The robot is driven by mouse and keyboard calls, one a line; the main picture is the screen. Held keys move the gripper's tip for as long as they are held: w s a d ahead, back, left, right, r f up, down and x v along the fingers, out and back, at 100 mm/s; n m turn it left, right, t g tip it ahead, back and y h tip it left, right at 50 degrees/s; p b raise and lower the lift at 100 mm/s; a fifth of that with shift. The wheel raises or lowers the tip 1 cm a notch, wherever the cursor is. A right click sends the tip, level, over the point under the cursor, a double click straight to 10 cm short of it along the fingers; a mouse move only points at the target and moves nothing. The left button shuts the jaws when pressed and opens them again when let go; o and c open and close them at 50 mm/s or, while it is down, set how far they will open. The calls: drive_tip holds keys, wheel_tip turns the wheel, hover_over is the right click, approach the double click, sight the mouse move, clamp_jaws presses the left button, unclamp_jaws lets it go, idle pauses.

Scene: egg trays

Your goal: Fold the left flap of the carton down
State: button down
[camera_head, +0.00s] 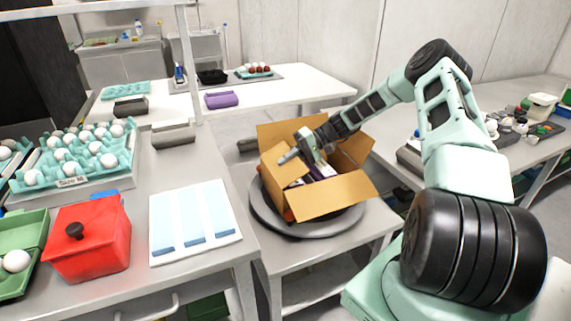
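The brown cardboard carton (292,205) stands on a round grey turntable with its top open. Its left flap (272,166) stands up at the left side, partly behind my gripper. The back flap (285,131) and the right flap (356,148) also stand up. The front flap (335,194) slopes outward toward the front right. My gripper (288,157) reaches over the carton from the right, with its tip close to the left flap. I cannot tell whether it touches the flap, or whether its fingers are open. Dark, purple and white contents (318,172) show partly inside.
The turntable (318,227) rests on a grey table. On the left counter are a red lidded box (88,243), a white and blue panel (195,220) and egg trays (75,160). A cluttered table (535,130) stands at the right. My arm spans the right side.

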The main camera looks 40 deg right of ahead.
drive_tip(key=shift+f, duration=0.15)
idle(0.3)
drive_tip(key=c, duration=1.6)
unclamp_jaws()
drive_tip(key=shift+c, duration=0.2)
wheel_tip(320, 180, up, 10)
drive_tip(key=shift+r+b, duration=0.1)
drive_tip(key=shift+b, duration=0.6)
